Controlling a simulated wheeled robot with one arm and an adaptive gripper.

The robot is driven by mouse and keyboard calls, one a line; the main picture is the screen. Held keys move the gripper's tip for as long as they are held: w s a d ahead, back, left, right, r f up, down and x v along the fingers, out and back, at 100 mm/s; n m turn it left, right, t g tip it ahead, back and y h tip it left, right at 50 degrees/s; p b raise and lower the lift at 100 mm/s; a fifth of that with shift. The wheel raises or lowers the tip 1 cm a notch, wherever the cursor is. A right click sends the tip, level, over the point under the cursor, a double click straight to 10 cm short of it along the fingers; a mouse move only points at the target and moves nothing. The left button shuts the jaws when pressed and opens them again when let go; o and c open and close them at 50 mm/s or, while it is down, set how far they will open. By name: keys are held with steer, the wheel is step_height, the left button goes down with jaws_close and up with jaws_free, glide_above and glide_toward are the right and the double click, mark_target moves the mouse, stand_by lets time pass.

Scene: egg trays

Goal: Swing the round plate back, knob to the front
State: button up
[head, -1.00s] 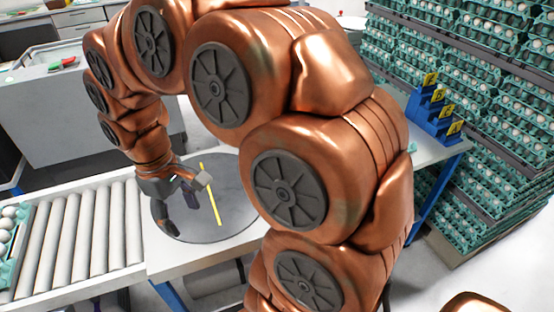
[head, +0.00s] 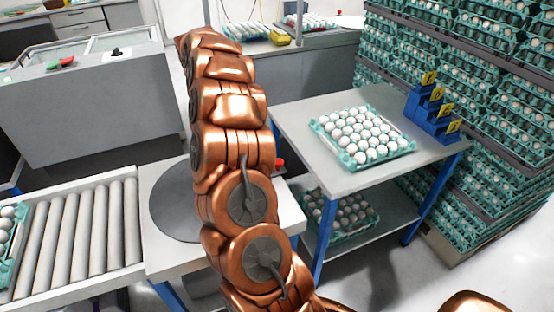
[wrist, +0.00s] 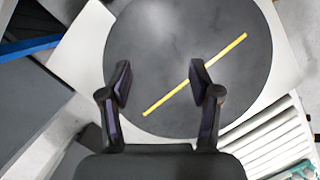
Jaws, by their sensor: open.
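The round plate (head: 172,203) is a flat dark grey disc set in a pale table, with its right part hidden behind my arm in the head view. In the wrist view the plate (wrist: 165,40) fills the upper middle, with a yellow stripe (wrist: 195,74) running slantwise across it. No knob can be made out on the part of the plate that shows. My gripper (wrist: 161,79) is open and empty, its two fingers apart over the plate in the wrist view. It is hidden behind the arm in the head view.
A roller conveyor (head: 80,235) adjoins the plate's table on the left. A side table (head: 300,130) at right carries an egg tray (head: 362,135) and a blue stand with yellow tags (head: 432,112). Stacked egg trays (head: 490,130) stand far right. A red part (head: 279,163) shows beside my arm.

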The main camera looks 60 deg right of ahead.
steer(key=m+g, duration=0.1)
glide_toward(278, 161)
steer(key=f, duration=0.1)
steer(key=shift+g, duration=0.3)
steer(key=shift+p+x, duration=0.95)
steer(key=shift+x, duration=3.15)
steer(key=shift+w+d, duration=0.1)
jaws_close()
